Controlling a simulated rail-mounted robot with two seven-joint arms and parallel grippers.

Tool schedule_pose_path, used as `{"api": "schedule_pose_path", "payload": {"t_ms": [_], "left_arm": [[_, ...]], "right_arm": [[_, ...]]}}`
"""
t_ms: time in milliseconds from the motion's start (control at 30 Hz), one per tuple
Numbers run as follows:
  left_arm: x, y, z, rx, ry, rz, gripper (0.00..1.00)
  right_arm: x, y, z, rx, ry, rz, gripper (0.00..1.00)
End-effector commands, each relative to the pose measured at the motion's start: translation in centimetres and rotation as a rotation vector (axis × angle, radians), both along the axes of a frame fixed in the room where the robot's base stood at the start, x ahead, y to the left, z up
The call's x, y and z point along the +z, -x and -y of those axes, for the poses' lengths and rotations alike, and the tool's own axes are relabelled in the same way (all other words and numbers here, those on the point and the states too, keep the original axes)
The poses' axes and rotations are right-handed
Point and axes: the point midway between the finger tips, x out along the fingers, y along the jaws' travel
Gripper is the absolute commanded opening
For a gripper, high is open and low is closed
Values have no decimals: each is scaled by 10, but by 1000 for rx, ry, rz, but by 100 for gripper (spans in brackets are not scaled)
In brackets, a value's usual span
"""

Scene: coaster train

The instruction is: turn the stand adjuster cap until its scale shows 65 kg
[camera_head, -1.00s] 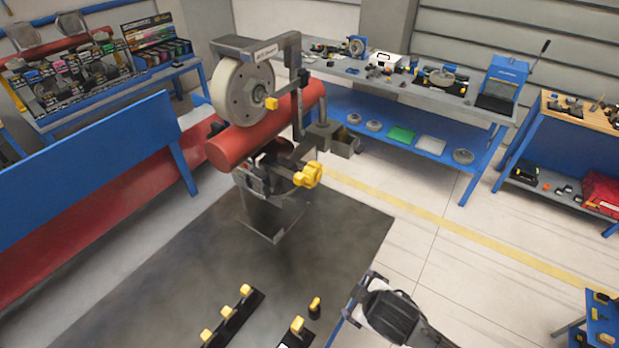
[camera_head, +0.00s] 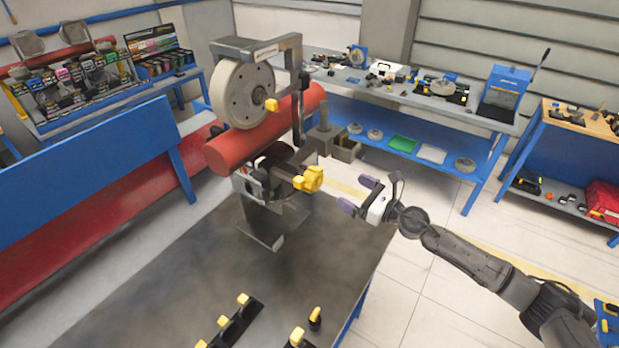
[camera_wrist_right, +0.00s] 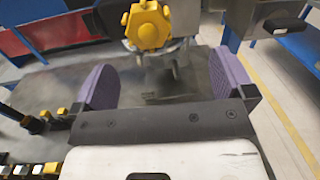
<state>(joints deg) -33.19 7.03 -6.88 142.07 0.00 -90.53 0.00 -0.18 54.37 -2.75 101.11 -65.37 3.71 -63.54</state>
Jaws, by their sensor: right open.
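The stand adjuster cap is most likely the yellow lobed knob (camera_head: 309,180) on the front of the stand, below the red tube. It also shows at the top of the right wrist view (camera_wrist_right: 147,25). No scale reading is legible in either view. My right gripper (camera_head: 358,195) is open and empty, to the right of the knob and apart from it. In the right wrist view its purple fingers (camera_wrist_right: 160,85) are spread, with the knob beyond them and between their lines. My left gripper is not in view.
The stand carries a pale wheel (camera_head: 242,95) and a red tube (camera_head: 265,132). Yellow-handled tools (camera_head: 232,320) stand at the table's front. The dark tabletop (camera_head: 200,290) is mostly clear. A blue workbench (camera_head: 400,95) stands behind.

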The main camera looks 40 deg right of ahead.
Motion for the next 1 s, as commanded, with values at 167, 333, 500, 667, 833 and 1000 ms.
{"api": "schedule_pose_path", "payload": {"t_ms": [167,333,500,667,833,1000], "left_arm": [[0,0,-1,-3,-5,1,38],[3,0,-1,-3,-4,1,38],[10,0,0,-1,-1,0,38],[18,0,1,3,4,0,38],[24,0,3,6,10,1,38],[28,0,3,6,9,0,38]], "right_arm": [[-7,3,-12,71,163,3,100],[-5,-2,-13,67,204,19,100],[-3,-19,-19,67,204,21,100],[-3,-43,-26,67,202,20,100],[-3,-71,-35,66,201,20,100],[-4,-96,-44,66,200,21,100]]}}
